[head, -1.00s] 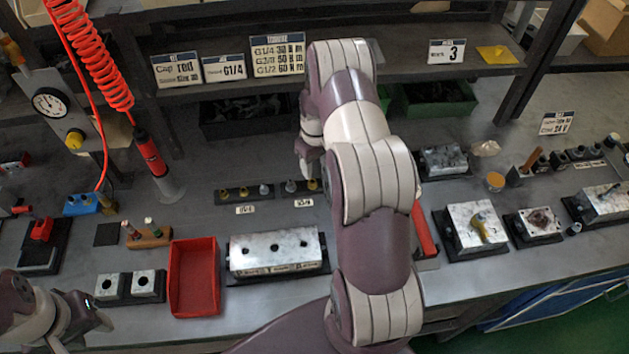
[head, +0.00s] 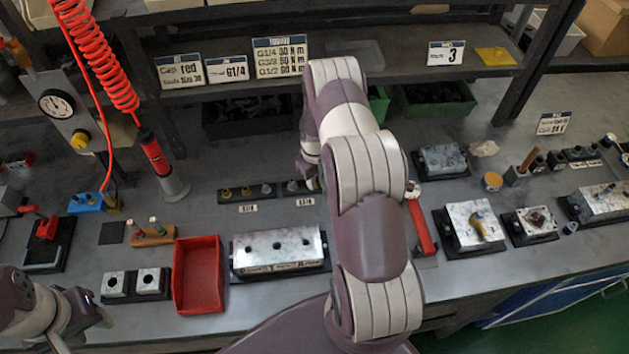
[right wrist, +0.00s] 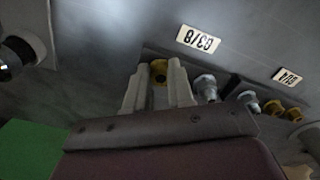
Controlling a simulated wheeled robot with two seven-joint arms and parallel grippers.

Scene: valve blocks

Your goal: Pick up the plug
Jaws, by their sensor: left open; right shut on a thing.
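My right gripper (head: 310,181) is at the right end of the plug rack (head: 277,194) in the head view. In the right wrist view, its two pale fingers (right wrist: 159,88) are shut on a brass plug (right wrist: 158,70), whose top shows between the tips. I cannot tell whether this plug still sits in the rack. Beside it are a silver plug (right wrist: 206,87), another silver plug (right wrist: 249,100) and two brass plugs (right wrist: 273,107). My left gripper (head: 88,322) is open and empty at the lower left of the head view.
Labels G3/8 (right wrist: 198,39) and G1/4 (right wrist: 287,76) lie by the rack. A metal valve block (head: 278,250) and a red tray (head: 198,275) stand in front of the rack. A red-handled tool (head: 421,228) lies to the right, beyond my right arm.

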